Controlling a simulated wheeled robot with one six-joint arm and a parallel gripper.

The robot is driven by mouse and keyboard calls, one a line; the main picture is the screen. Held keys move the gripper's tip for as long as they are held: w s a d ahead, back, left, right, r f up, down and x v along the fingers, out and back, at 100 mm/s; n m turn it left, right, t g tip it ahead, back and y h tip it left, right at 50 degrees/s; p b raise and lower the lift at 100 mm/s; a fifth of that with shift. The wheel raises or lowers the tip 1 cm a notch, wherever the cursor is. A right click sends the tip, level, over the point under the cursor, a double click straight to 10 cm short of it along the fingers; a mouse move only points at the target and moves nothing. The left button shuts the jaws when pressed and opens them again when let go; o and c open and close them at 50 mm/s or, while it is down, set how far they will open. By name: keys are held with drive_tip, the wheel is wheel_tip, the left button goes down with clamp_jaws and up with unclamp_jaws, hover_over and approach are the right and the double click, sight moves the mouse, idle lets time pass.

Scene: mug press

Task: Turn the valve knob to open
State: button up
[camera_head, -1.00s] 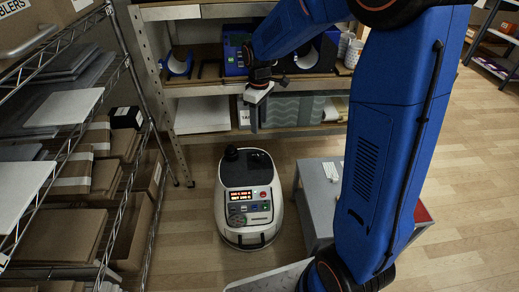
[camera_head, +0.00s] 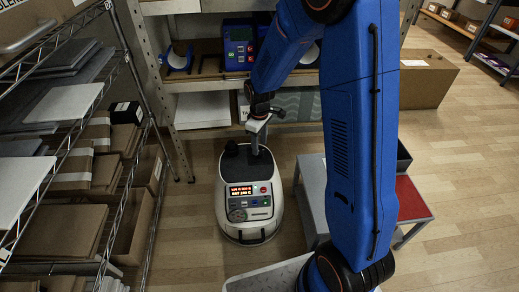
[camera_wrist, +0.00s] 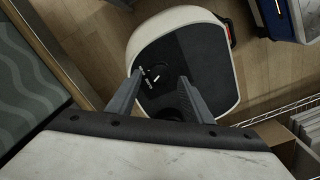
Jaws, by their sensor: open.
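A white, rounded machine (camera_head: 248,205) with a dark top and a lit red display (camera_head: 240,190) stands on the floor. My gripper (camera_head: 254,152) is just over the right part of its top. In the wrist view, my gripper (camera_wrist: 160,76) is open, its two fingers apart. A small round dark knob (camera_wrist: 157,73) with white marks shows between the fingertips; I take it as the valve knob. I cannot tell whether the fingers touch it.
A wire rack (camera_head: 75,150) with boxes stands at the left. A shelf (camera_head: 205,80) with blue devices is behind the machine. A grey table (camera_head: 313,190) and a red-topped one (camera_head: 409,198) stand at the right.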

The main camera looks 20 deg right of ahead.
drive_tip(key=shift+f, duration=1.55)
drive_tip(key=c, duration=1.1)
drive_tip(key=shift+o, duration=0.2)
drive_tip(key=m, duration=0.4)
drive_tip(key=shift+m, duration=3)
